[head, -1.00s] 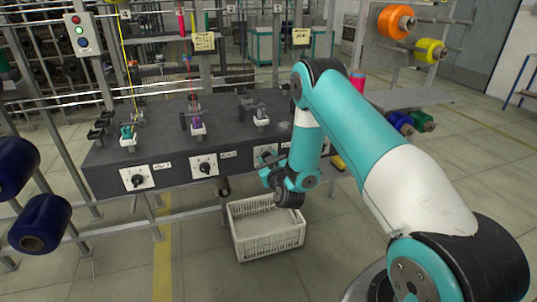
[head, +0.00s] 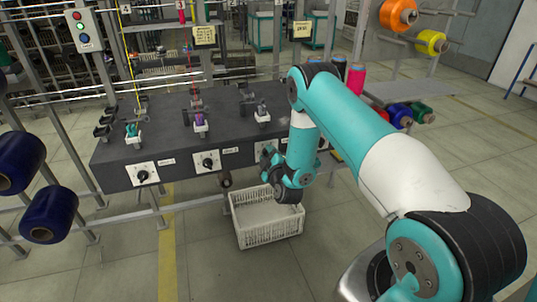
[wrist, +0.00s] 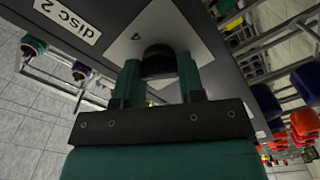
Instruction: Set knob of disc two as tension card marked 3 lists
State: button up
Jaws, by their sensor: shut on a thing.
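My gripper (wrist: 158,72) is shut on a black knob (wrist: 157,55), with one green finger on each side of it in the wrist view. The knob sits on a white dial plate (wrist: 178,25) whose printed marks are mostly hidden or too small to read. A label reading "disc 2" (wrist: 67,19) is beside the plate. In the head view my gripper (head: 267,163) is at the front of the dark bench (head: 120,178) and hides this knob. Two paper cards, one left (head: 204,35) and one right (head: 302,29), hang behind the bench; their writing is not legible.
Two other knobs on white plates, left (head: 143,174) and middle (head: 208,162), are on the bench front. A white crate (head: 268,220) stands on the floor below my gripper. Blue spools (head: 45,215) are at the left, and a button box (head: 83,30) is behind.

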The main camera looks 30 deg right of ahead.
jog(key=shift+f, duration=0.1)
dwell(0.3)
jog(key=shift+s, duration=0.1)
jog(key=o, duration=0.9)
jog(key=shift+o, duration=0.2)
